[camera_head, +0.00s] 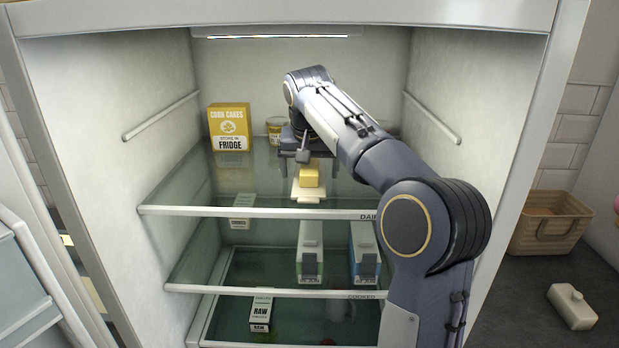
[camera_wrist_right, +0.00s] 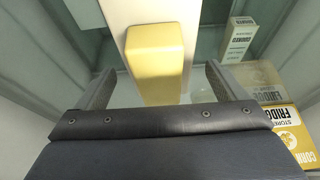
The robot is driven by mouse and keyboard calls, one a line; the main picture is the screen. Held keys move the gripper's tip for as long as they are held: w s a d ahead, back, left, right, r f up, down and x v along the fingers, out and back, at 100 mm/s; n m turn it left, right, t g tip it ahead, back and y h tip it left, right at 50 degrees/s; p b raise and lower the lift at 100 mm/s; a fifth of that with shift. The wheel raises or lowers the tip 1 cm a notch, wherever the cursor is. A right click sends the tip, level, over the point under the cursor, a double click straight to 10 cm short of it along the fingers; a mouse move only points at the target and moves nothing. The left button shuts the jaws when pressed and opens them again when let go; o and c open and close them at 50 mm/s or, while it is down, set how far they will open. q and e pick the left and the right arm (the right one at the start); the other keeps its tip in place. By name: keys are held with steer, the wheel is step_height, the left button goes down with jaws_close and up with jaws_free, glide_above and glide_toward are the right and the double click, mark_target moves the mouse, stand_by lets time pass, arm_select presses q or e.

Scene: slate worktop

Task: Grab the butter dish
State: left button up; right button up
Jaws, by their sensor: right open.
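The butter dish is a white dish (camera_head: 308,195) bearing a yellow block of butter (camera_head: 309,178), uncovered, on the top glass shelf of the open fridge. My right gripper (camera_head: 308,163) is open over the far side of the dish, its arm reaching in from the right. In the right wrist view the yellow block (camera_wrist_right: 156,62) lies ahead between the two open fingers (camera_wrist_right: 160,88), apart from both. The white dish (camera_wrist_right: 120,12) shows partly behind it. Whether the fingers are level with the block, I cannot tell. My left gripper is out of view.
A yellow corn cakes box (camera_head: 229,127) stands left of the dish, a jar (camera_head: 275,130) behind. Cartons (camera_head: 310,252) stand on the shelf below. A white lid-like piece with a knob (camera_head: 572,306) and a basket (camera_head: 549,222) are on the worktop at right.

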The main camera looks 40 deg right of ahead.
steer(key=c, duration=1.2)
steer(key=shift+c, duration=0.6)
steer(key=shift+r, duration=0.15)
